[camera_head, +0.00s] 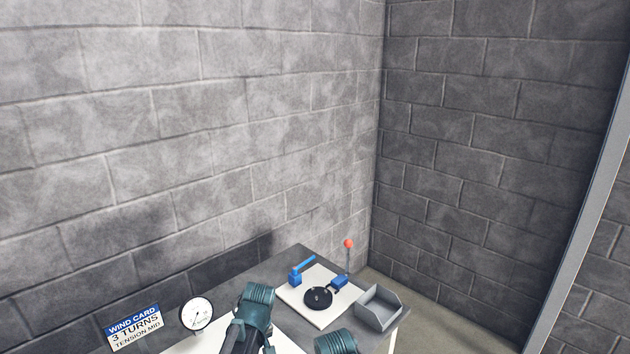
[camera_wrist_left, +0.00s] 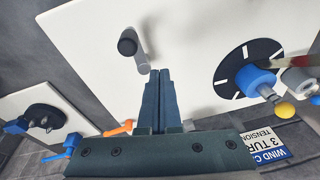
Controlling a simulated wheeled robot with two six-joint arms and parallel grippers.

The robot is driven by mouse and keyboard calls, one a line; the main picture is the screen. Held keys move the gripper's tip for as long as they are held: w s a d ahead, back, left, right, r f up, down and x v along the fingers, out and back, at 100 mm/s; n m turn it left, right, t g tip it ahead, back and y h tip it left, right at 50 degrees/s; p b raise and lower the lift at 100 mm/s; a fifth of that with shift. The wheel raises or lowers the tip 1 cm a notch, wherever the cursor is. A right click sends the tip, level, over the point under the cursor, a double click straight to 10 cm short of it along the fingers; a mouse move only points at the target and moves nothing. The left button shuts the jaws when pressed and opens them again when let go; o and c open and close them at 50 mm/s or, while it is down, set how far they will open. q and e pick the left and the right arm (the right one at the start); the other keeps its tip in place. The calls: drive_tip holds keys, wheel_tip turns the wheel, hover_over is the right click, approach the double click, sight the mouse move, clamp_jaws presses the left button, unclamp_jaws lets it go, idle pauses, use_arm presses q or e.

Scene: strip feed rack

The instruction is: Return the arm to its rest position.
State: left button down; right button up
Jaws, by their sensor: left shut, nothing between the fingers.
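My left gripper (camera_wrist_left: 158,74) is shut, with its two dark blue fingers together and nothing between them. It is over a white board (camera_wrist_left: 85,45) in the left wrist view. A grey post with a black knob (camera_wrist_left: 128,46) is beside the fingertips. A black dial with white marks and a blue knob (camera_wrist_left: 254,80) is to the right, apart from the fingers. In the head view, teal parts of my own arm show at the bottom, and the gripper's fingers cannot be made out there. My right gripper cannot be seen.
In the head view, a white plate (camera_head: 313,316) holds a black disc (camera_head: 318,297), a blue lever (camera_head: 302,269) and a red-balled lever (camera_head: 348,245). A grey bin (camera_head: 379,308) is right of it. A gauge (camera_head: 196,313) and wind card (camera_head: 134,328) stand left, near the block wall.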

use_arm(q)
drive_tip(key=s+m+h, duration=0.2)
drive_tip(key=s+m, duration=0.5)
drive_tip(key=s, duration=0.3)
drive_tip(key=s+d+m+g+y, duration=0.1)
drive_tip(key=s+d+m, duration=0.3)
drive_tip(key=d, duration=0.6)
drive_tip(key=shift+s+f, duration=0.15)
drive_tip(key=shift+s, duration=0.45)
